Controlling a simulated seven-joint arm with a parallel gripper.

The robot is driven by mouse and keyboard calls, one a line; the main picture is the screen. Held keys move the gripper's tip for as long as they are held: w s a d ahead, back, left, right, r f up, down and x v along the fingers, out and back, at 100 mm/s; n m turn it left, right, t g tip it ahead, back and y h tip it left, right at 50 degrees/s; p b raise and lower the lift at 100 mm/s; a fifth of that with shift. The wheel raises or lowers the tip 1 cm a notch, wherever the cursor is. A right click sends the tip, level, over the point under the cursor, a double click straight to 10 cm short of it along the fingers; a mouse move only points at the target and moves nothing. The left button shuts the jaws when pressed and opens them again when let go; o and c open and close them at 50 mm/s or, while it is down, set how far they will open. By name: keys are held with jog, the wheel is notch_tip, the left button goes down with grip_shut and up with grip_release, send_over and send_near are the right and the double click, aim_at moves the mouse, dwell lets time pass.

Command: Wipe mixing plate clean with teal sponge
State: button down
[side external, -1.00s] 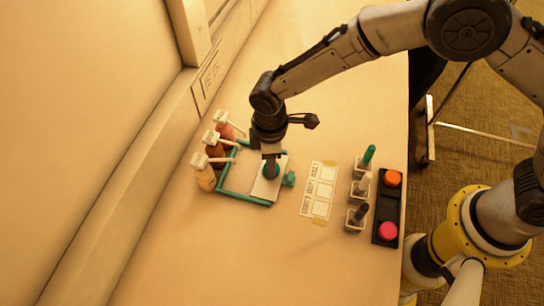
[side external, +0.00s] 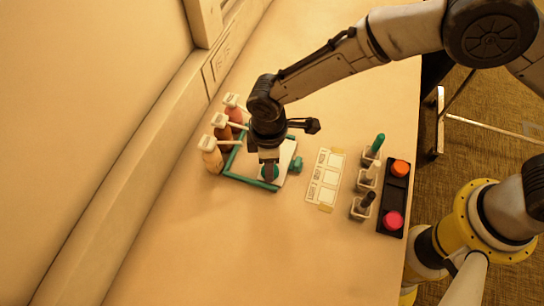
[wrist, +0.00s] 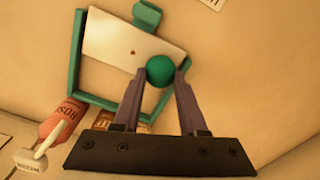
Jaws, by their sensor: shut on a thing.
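The mixing plate (wrist: 110,42) is a pale flat panel inside a teal frame (wrist: 74,60); in the side view it shows at the frame's right part (side external: 289,154). A small brown spot shows on the plate in the wrist view. My gripper (wrist: 160,73) points down and is shut on the teal sponge (wrist: 158,67), which looks like a rounded ball between the fingertips. In the side view the sponge (side external: 269,171) is over the frame's near right part. I cannot tell whether its underside touches the plate.
Several capped bottles (side external: 211,156) stand along the frame's left side. Further right are a printed card (side external: 325,178), several small holders with sticks (side external: 362,205), and a black strip (side external: 393,196) with orange and pink discs. The front table is clear.

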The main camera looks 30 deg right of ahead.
jog(key=shift+w+d+f, duration=0.2)
jog(key=shift+w+d, duration=1.3)
jog(key=shift+d, duration=0.25)
jog(key=shift+w+d+r, duration=0.15)
jog(key=shift+w+d, duration=1.25)
jog(key=shift+d, duration=0.05)
jog(key=shift+s+a+r, duration=0.15)
jog(key=shift+s+a, duration=1)
jog(key=shift+s+a, duration=0.9)
jog(key=shift+s, duration=0.1)
jog(key=shift+s, duration=0.1)
jog(key=shift+s+a+f, duration=0.2)
jog(key=shift+s+a, duration=0.6)
jog(key=shift+s, duration=0.25)
jog(key=shift+w+d, duration=1.05)
jog(key=shift+w+d, duration=0.1)
